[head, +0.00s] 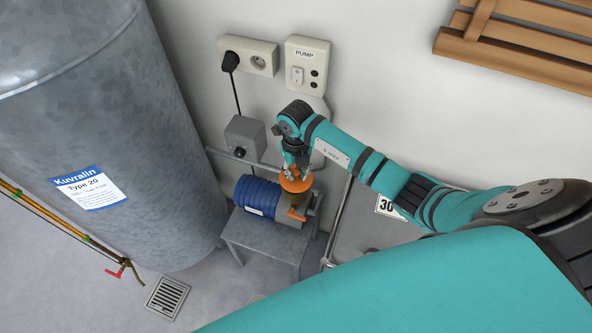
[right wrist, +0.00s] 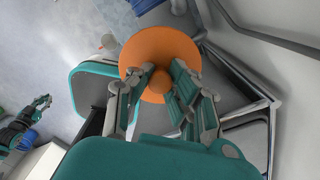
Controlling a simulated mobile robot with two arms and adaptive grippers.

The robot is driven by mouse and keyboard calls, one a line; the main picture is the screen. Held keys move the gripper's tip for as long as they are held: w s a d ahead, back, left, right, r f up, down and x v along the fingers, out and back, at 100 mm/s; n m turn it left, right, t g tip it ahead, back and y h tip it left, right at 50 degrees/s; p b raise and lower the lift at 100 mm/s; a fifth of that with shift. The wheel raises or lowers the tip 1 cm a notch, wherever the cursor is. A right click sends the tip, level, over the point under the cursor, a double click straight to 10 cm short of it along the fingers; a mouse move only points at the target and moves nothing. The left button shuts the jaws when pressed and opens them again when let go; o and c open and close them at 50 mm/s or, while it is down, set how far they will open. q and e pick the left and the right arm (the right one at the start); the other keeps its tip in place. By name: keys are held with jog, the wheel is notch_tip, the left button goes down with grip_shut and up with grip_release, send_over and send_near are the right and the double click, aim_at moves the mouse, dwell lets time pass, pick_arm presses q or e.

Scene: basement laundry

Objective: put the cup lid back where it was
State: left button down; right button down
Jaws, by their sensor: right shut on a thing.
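The cup lid is an orange round disc (head: 297,184) with a knob in its middle. My right gripper (head: 295,170) is shut on the lid and holds it over the right end of the blue pump (head: 256,195). In the right wrist view the lid (right wrist: 160,50) fills the space ahead of the fingers, with its knob between the fingertips (right wrist: 163,82). The lid hides what is directly under it, so I cannot tell whether it touches the pump. My left gripper (right wrist: 42,102) shows small at the left of the right wrist view; its jaw opening is unclear.
The pump stands on a small grey table (head: 262,236); an orange lever (head: 297,214) sticks out at its end. A large grey tank (head: 95,130) stands to the left. The wall holds a socket (head: 247,57) and a PUMP switch (head: 306,64). A floor drain (head: 167,297) lies lower left.

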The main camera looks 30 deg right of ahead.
aim_at(296, 171)
jog(key=shift+f+b, duration=0.3)
jog(key=shift+f, duration=0.2)
jog(key=c, duration=1.3)
grip_release()
jog(key=shift+o, duration=0.2)
jog(key=shift+r, duration=0.1)
jog(key=shift+r+p, duration=0.25)
jog(key=shift+p, duration=0.05)
jog(key=shift+r+p, duration=0.55)
jog(key=shift+r, duration=0.05)
notch_tip(296, 171, up, 11)
jog(key=b, duration=0.1)
jog(key=shift+r+b, duration=0.2)
jog(key=shift+b, duration=0.1)
